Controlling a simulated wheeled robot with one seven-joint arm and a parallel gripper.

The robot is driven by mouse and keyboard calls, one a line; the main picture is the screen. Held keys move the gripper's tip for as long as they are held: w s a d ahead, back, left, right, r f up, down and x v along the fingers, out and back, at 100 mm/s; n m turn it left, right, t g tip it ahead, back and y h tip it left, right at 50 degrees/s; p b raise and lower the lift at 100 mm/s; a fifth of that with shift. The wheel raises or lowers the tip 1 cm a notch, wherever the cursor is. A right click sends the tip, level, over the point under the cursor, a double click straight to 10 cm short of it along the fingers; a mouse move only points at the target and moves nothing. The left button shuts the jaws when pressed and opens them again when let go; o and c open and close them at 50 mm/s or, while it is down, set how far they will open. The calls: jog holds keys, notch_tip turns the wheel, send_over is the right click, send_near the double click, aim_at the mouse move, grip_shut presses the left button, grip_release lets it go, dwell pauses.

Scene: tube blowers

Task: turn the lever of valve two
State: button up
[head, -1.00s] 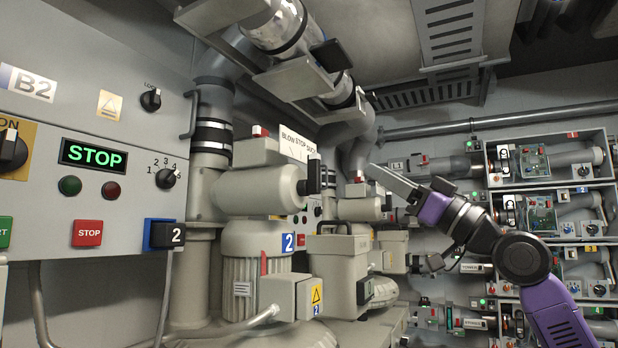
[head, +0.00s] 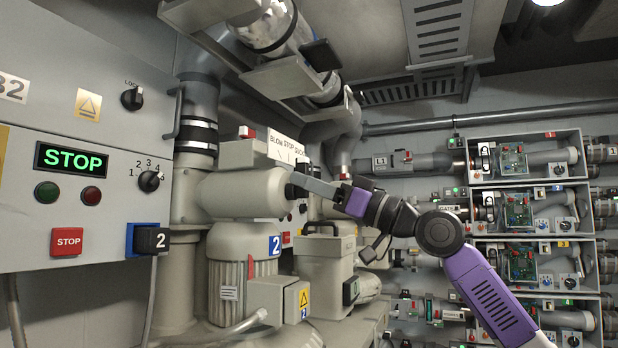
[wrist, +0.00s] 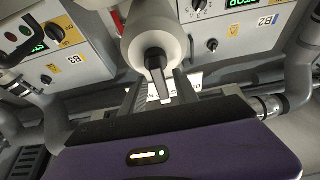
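The valve two body (head: 243,193) is a grey-beige cylinder above the motor marked 2 in the head view. Its black lever (head: 291,190) is at its right end, partly hidden by my gripper (head: 304,181). In the wrist view the valve's round end (wrist: 155,40) is at the top centre. The black lever (wrist: 157,77) points toward my gripper (wrist: 158,84). My gripper is open, one finger on each side of the lever, with gaps showing. I cannot tell how far the fingertips overlap the lever in depth.
A control panel (head: 75,215) with a green STOP display (head: 72,160) stands at the left. A BLOW STOP sign (head: 287,148) is behind the lever. Overhead pipes (head: 270,30) and a grey box (head: 325,262) below crowd the area. Racks (head: 528,190) line the right.

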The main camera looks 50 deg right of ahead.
jog(key=shift+w, duration=0.1)
grip_shut()
jog(key=shift+a+f+n+b, duration=0.15)
jog(key=shift+n+b, duration=0.15)
jog(key=shift+b, duration=0.2)
jog(key=n+g+y+b, duration=0.1)
jog(key=n, duration=0.1)
jog(key=n+y+b, duration=0.1)
jog(key=n, duration=0.2)
jog(key=n+g+y+b, duration=0.1)
jog(key=n+y, duration=0.1)
jog(key=shift+a+n+g, duration=0.25)
jog(key=shift+n+g, duration=0.05)
jog(key=shift+n, duration=0.1)
jog(key=shift+s+a+f+n+g+y, duration=0.1)
jog(key=shift+n+g+y, duration=0.15)
jog(key=shift+n, duration=0.75)
jog(key=shift+s+n+g+y, duration=0.15)
jog(key=shift+n+g, duration=0.2)
jog(key=shift+n, duration=0.65)
